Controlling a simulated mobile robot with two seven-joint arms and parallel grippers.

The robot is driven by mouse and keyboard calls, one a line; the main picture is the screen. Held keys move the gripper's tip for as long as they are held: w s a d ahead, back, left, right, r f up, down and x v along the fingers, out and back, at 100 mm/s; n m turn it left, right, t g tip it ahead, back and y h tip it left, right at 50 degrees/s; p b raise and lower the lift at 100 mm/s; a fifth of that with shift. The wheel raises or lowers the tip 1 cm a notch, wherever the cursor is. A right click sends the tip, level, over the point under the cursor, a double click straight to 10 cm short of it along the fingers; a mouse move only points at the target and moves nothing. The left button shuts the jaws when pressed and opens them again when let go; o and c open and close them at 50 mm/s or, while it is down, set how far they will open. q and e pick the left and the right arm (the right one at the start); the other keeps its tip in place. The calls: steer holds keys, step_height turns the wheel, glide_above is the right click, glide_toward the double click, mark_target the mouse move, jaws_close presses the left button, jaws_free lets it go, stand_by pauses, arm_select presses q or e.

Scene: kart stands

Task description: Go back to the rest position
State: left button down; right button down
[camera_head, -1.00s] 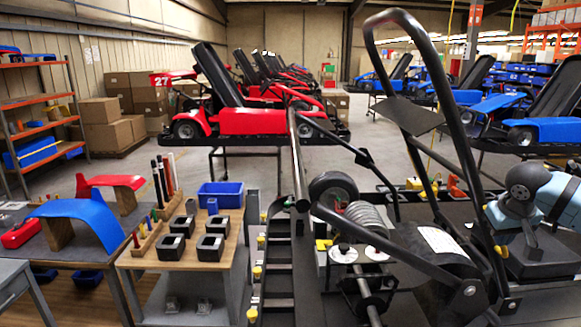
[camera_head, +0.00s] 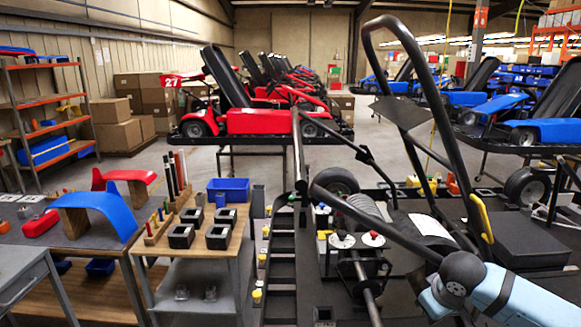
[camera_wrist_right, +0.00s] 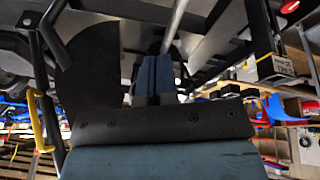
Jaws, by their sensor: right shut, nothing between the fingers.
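My right arm (camera_head: 485,285), light blue with a grey joint, comes in at the lower right of the head view, in front of the dark kart frame (camera_head: 440,225). Its gripper cannot be made out there. In the right wrist view my right gripper (camera_wrist_right: 155,65) shows its blue fingers together, with nothing between them. Black framework and metal tubes fill the view beyond the fingers. My left arm and gripper are not in view.
A small workbench (camera_head: 195,248) with black holders and a blue bin (camera_head: 229,190) stands left of the kart frame. A table with a blue curved panel (camera_head: 100,210) is further left. Red karts (camera_head: 260,121) stand behind. Black tubes surround my right arm closely.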

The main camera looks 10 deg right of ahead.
steer(key=s+a+f+n+y, duration=0.1)
steer(key=s+a+f, duration=0.3)
steer(key=s+a, duration=0.25)
steer(key=s+a+f+y, duration=0.2)
steer(key=s+a+f, duration=0.35)
steer(key=s, duration=0.25)
steer(key=s+d+f+m+h, duration=0.1)
steer(key=s+d+m+h, duration=0.1)
steer(key=s, duration=1.3)
steer(key=w+a+f+t+y, duration=0.1)
steer(key=w+a+f+t, duration=0.2)
steer(key=f, duration=0.4)
steer(key=w+a+f+t+y, duration=0.1)
steer(key=w+a+f+t, duration=0.2)
steer(key=f, duration=0.4)
steer(key=shift+w+f+n+t+y, duration=0.2)
steer(key=shift+n+t+y, duration=0.15)
steer(key=shift+t, duration=0.25)
